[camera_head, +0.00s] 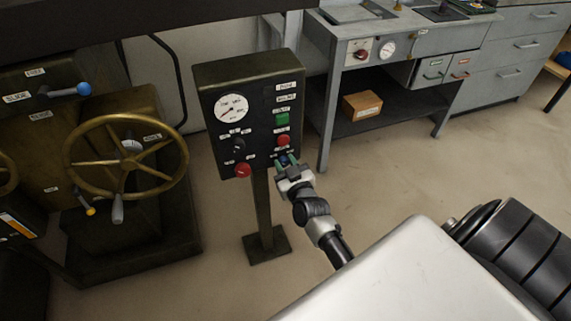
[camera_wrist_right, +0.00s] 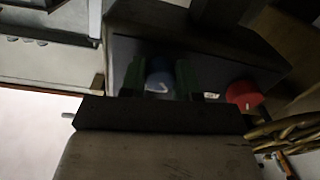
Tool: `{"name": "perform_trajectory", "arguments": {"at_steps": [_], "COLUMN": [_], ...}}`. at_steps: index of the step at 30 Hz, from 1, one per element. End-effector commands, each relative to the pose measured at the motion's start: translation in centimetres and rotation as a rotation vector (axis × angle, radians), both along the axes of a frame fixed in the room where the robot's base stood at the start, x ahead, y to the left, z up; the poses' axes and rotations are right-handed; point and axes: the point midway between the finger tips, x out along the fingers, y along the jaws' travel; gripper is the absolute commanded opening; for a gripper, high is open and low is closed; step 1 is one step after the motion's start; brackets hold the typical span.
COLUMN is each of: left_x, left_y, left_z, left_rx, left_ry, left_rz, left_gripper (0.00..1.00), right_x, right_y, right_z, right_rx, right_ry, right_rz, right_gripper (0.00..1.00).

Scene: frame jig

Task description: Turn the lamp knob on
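A dark control panel (camera_head: 212,85) stands on a post, facing me. A small blue knob (camera_head: 284,160) sits low on its right side; I cannot read its label, so I cannot tell for sure that it is the lamp knob. My right gripper (camera_head: 287,162) is at this knob, partly hiding it. In the right wrist view the blue knob (camera_wrist_right: 158,82) shows between the two green fingertips (camera_wrist_right: 160,78). The fingers look apart, with a narrow gap beside the knob. The knob's pointer direction is not clear. My left gripper is not in view.
The panel also carries a white gauge (camera_head: 231,108), a green button (camera_head: 282,119), a red button (camera_head: 283,140), a black knob (camera_head: 239,147) and a red knob (camera_head: 243,170). A brass handwheel (camera_head: 126,160) stands left. A grey workbench (camera_head: 420,45) stands behind right. Floor between is clear.

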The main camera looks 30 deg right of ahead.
Motion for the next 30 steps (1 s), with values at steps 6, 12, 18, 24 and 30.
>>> {"name": "perform_trajectory", "arguments": {"at_steps": [6,12,18,24,30], "left_x": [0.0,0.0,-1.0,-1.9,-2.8], "left_y": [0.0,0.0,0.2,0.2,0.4], "left_z": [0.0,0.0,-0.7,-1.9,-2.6], "left_rx": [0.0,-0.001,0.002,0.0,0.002], "left_ry": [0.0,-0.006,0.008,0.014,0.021], "left_rz": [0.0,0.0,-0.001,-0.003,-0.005], "left_gripper": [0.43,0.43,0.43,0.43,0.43], "right_x": [0.0,0.0,0.0,0.0,0.0], "right_y": [0.0,0.0,0.0,0.0,0.0], "right_z": [0.0,0.0,0.0,0.0,0.0], "right_rx": [0.001,0.035,0.134,0.298,0.485], "right_ry": [0.0,-0.008,-0.031,-0.07,-0.116], "right_rz": [0.0,0.0,0.002,0.001,0.0], "right_gripper": [0.08,0.08,0.08,0.08,0.08]}}
